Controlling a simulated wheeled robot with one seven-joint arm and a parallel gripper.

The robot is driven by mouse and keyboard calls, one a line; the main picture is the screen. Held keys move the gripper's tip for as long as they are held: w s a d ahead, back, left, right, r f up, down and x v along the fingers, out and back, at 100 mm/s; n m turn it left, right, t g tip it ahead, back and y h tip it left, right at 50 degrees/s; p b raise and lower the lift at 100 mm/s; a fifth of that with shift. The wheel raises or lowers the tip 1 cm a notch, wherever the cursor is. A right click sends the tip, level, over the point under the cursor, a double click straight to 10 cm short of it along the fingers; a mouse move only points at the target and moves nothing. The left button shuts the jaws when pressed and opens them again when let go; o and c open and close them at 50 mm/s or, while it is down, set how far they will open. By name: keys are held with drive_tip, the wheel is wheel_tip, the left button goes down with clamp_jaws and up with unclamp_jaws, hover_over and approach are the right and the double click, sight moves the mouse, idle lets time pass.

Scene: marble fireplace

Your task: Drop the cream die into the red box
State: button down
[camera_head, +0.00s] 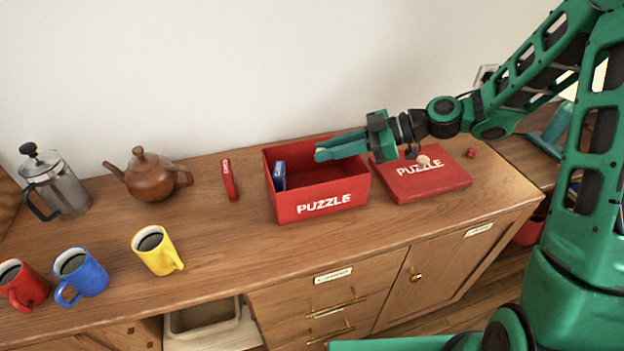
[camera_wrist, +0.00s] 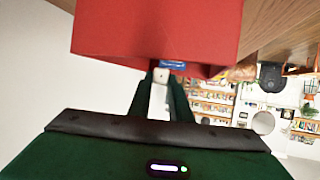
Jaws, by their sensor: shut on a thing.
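My gripper (camera_head: 318,153) reaches in from the right with its fingers above the open red box (camera_head: 322,204), which is marked PUZZLE. In the wrist view my gripper (camera_wrist: 161,80) is shut on the small cream die (camera_wrist: 160,75), held at the fingertips with the red box (camera_wrist: 155,30) beyond.
The red PUZZLE lid (camera_head: 440,187) lies right of the box, with a small beige piece (camera_head: 422,160) on it and a small red die (camera_head: 471,153) beyond. A red pack (camera_head: 229,180), brown teapot (camera_head: 150,180), French press (camera_head: 58,185) and yellow mug (camera_head: 156,252) stand left.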

drive_tip(key=c, duration=1.5)
unclamp_jaws()
drive_tip(key=shift+c, duration=0.2)
drive_tip(key=w+v, duration=0.1)
drive_tip(key=v, duration=0.9)
drive_tip(key=shift+s+d, duration=0.4)
drive_tip(key=shift+s, duration=0.1)
